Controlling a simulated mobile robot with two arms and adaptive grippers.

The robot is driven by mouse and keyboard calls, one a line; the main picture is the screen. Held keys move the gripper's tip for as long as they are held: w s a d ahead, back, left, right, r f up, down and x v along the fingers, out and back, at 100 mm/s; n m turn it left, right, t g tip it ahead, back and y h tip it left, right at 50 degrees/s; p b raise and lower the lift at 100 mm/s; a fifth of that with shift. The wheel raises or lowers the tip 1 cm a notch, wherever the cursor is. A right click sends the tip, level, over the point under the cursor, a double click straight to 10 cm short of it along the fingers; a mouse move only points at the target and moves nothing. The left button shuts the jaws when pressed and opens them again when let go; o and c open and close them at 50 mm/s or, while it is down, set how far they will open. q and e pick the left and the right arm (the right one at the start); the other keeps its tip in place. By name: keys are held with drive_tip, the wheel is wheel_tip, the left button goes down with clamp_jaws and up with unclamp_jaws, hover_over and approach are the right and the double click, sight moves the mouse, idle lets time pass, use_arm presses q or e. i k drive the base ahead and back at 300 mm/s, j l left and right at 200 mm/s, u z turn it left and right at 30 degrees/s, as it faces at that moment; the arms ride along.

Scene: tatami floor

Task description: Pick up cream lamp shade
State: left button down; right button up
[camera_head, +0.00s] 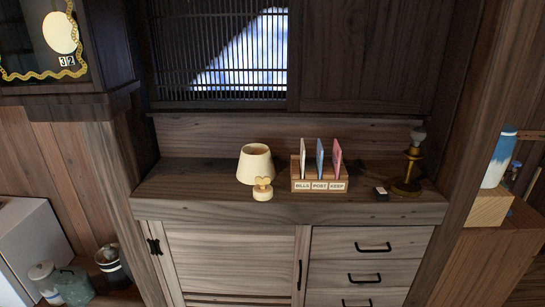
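The cream lamp shade (255,163) stands upright, wide end down, on the wooden cabinet top (205,205), left of the middle. A small pale wooden object (263,190) with a round base stands right in front of it and hides part of its lower edge. I cannot tell whether the two touch. A brass lamp base (409,170) with a bare bulb stands at the right end of the same top. Neither of my grippers is in view.
A letter holder (319,186) marked BILLS, POST and KEEP, with three cards, stands right of the shade. A small black-and-white box (381,193) lies near the lamp base. The cabinet top left of the shade is clear. Wooden posts flank the alcove.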

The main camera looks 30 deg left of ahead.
sight(255, 159)
drive_tip(key=u, duration=1.15)
